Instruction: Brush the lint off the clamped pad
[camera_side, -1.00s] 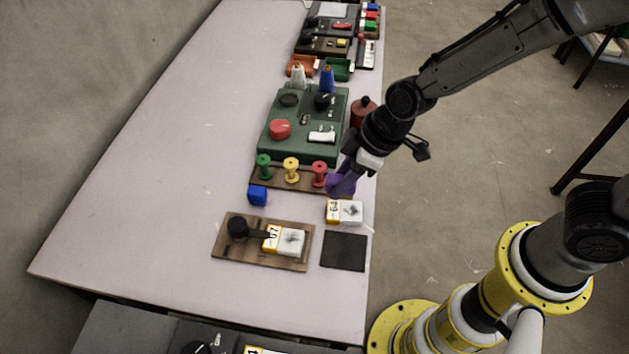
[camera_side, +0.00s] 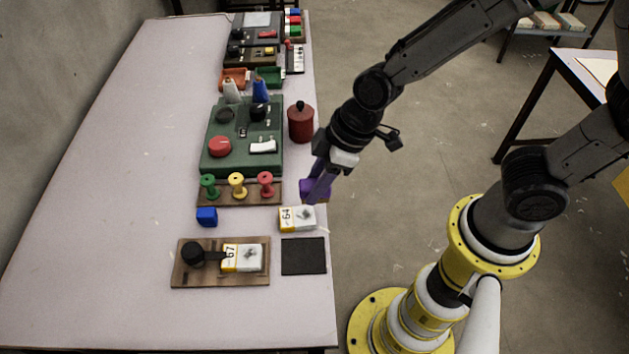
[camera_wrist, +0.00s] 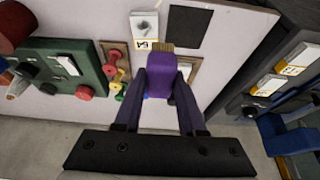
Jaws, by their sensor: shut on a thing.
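The clamped pad is a white block labelled 67 (camera_side: 248,257), on a wooden board (camera_side: 222,278) under a black clamp (camera_side: 194,253). Grey lint specks show on its top. In the wrist view the board and pad are mostly hidden behind the brush. My gripper (camera_side: 316,180) is shut on a purple brush (camera_side: 317,189), which also shows in the wrist view (camera_wrist: 160,82) with tan bristles pointing away from the gripper. The brush is above the table's right edge, up and right of the clamped pad, apart from it.
A loose white block labelled 64 (camera_side: 297,218) and a black mat (camera_side: 303,256) lie beside the board. A blue cube (camera_side: 207,216), a spool rack (camera_side: 222,198), a green panel (camera_side: 218,166) and a red canister (camera_side: 301,122) stand farther back. The table's left side is clear.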

